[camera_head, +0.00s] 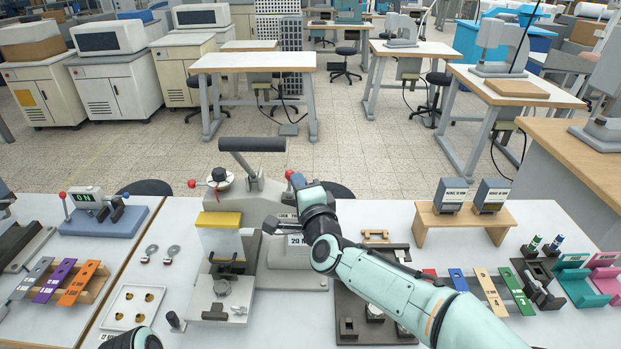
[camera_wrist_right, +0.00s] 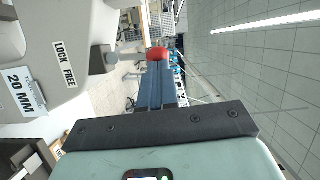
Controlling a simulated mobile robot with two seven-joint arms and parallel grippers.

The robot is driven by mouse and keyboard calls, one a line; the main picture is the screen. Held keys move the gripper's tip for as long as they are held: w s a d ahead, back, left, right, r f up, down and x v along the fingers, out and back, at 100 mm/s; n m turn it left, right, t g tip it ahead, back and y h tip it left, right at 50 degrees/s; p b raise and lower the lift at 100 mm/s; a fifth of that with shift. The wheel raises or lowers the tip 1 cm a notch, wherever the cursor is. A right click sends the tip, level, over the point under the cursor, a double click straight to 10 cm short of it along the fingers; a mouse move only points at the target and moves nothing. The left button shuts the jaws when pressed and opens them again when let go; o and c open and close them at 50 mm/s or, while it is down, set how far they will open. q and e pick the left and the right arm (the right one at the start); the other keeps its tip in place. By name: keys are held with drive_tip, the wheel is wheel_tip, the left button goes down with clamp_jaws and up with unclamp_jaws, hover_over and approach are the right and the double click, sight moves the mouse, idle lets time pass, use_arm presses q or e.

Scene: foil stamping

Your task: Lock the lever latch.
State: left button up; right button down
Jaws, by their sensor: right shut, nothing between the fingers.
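The stamping press (camera_head: 268,200) stands on the middle of the near table. Its lever latch has a red knob (camera_head: 289,174) on the press's right side. In the right wrist view, the red knob (camera_wrist_right: 157,54) shows just past my fingertips, with its grey pivot (camera_wrist_right: 104,59) beside a LOCK FREE label (camera_wrist_right: 65,64). My right gripper (camera_head: 299,182) is shut and empty at the knob; its fingers also show in the wrist view (camera_wrist_right: 157,72). I cannot tell whether they touch the knob.
The press has a black handle bar (camera_head: 252,145) on top and a second red knob (camera_head: 191,183) at its left. A white tray (camera_head: 111,310) lies front left. A wooden stand (camera_head: 465,220) with two boxes stands right.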

drive_tip(key=n+p, duration=0.1)
drive_tip(key=a+r+n+p, duration=0.1)
drive_tip(key=shift+a+r+g+h+p, duration=0.1)
drive_tip(key=shift+a+g+h+p, duration=0.15)
drive_tip(key=shift+g+h+p, duration=0.05)
drive_tip(key=shift+w+a+n, duration=0.1)
drive_tip(key=shift+n, duration=0.3)
use_arm(q)
drive_tip(key=shift+w+r, duration=0.45)
drive_tip(key=shift+r, duration=0.35)
drive_tip(key=shift+w+r, duration=0.5)
drive_tip(key=shift+r, duration=0.3)
drive_tip(key=shift+w+r, duration=0.45)
drive_tip(key=shift+r, duration=0.35)
use_arm(e)
drive_tip(key=shift+a+f, duration=0.25)
drive_tip(key=shift+a, duration=0.45)
